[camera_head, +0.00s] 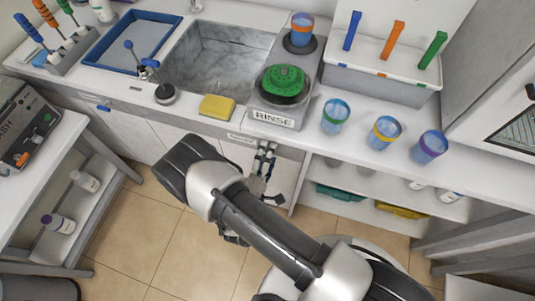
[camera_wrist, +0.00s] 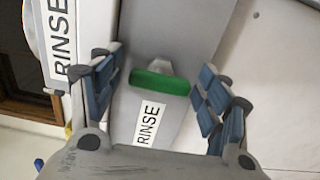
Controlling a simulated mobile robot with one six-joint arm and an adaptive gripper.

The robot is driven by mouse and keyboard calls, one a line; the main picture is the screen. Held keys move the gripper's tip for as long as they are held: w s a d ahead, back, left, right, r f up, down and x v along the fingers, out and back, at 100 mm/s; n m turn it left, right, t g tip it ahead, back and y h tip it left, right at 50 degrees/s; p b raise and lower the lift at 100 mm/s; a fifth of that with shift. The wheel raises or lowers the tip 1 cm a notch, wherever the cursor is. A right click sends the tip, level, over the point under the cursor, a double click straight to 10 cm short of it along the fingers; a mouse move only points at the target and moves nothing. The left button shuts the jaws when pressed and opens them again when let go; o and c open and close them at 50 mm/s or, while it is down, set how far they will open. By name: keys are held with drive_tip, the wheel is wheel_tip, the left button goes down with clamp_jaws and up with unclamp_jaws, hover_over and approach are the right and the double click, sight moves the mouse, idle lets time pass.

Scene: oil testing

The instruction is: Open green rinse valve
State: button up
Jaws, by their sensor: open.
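The green rinse valve shows in the wrist view as a green bar handle (camera_wrist: 160,82) on a grey stem, beside a white RINSE label (camera_wrist: 149,125). My gripper (camera_head: 265,152) is low at the front of the counter, below the rinse station. In the wrist view its blue-padded fingers are open, one on each side of the green handle, with gaps visible between pads and handle. In the head view I cannot make out the valve handle; my gripper and arm are in that area.
The rinse station (camera_head: 272,119) with a green round top (camera_head: 284,82) stands on the counter above. A sink (camera_head: 218,60) and yellow sponge (camera_head: 217,106) are to its left. Several blue cups stand to its right, one cup (camera_head: 335,115) nearest. Open shelves are below.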

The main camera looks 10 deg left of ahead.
drive_tip(key=shift+s, duration=0.1)
drive_tip(key=s, duration=1.1)
drive_tip(key=shift+s+a, duration=0.4)
drive_tip(key=shift+a, duration=0.05)
